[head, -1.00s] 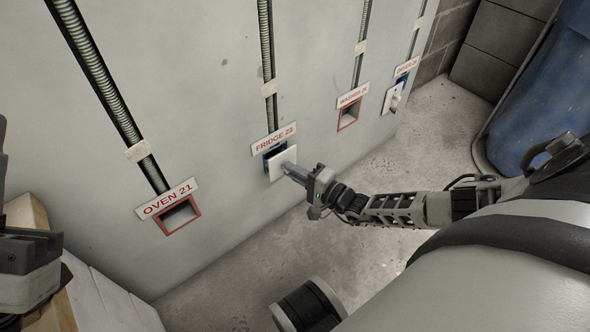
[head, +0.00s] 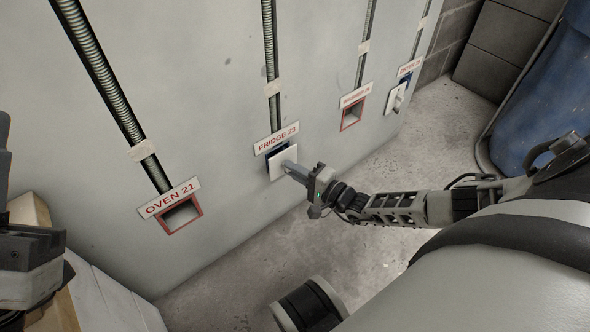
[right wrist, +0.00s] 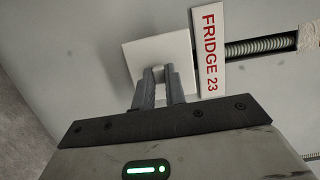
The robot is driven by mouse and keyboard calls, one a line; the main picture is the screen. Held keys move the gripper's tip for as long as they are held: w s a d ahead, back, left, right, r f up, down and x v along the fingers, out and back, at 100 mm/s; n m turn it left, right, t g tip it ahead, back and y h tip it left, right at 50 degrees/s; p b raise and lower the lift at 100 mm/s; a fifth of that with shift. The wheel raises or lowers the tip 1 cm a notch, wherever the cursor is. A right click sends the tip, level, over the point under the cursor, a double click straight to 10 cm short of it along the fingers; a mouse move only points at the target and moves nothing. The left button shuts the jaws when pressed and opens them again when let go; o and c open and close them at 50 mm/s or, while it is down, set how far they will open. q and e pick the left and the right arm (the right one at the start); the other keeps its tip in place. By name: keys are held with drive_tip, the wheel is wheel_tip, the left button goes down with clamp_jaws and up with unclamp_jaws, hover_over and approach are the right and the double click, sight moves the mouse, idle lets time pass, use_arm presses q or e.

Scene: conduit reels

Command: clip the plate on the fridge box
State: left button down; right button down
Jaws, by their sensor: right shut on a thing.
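The white plate (head: 283,164) stands upright at the fridge box (head: 270,152), under the label FRIDGE 23 (head: 277,138). A dark blue edge of the box shows above and left of the plate; the rest of the box is hidden. My right gripper (head: 290,166) is shut on the plate's front. In the right wrist view the gripper fingers (right wrist: 158,82) close on the middle of the plate (right wrist: 150,48), which sits beside the label (right wrist: 209,50). I cannot tell if the plate is flush. My left gripper (head: 28,250) is partly in view at the left edge; its fingertips are unclear.
The OVEN 21 box (head: 180,214) and another box (head: 352,114) on the wall are open with red rims. The far right box holds a white plate with a knob (head: 397,97). A blue barrel (head: 540,95) stands at right.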

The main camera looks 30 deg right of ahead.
drive_tip(key=shift+x, duration=0.9)
idle(0.6)
drive_tip(key=shift+w+d+r, duration=0.3)
drive_tip(key=shift+d, duration=0.05)
idle(1.5)
drive_tip(key=c, duration=1.6)
unclamp_jaws()
drive_tip(key=o, duration=0.5)
drive_tip(key=shift+s+f, duration=0.1)
drive_tip(key=shift+a, duration=0.1)
drive_tip(key=shift+s+f, duration=0.1)
drive_tip(key=shift+s, duration=0.1)
drive_tip(key=shift+s+a+p+v, duration=0.1)
drive_tip(key=shift+a+p+v, duration=0.25)
drive_tip(key=shift+v, duration=0.75)
drive_tip(key=shift+s+a+p+v, duration=0.15)
drive_tip(key=shift+p+v, duration=0.35)
drive_tip(key=shift+v, duration=0.65)
drive_tip(key=shift+a+p+v, duration=0.3)
drive_tip(key=shift+p+v, duration=0.1)
drive_tip(key=shift+v, duration=0.7)
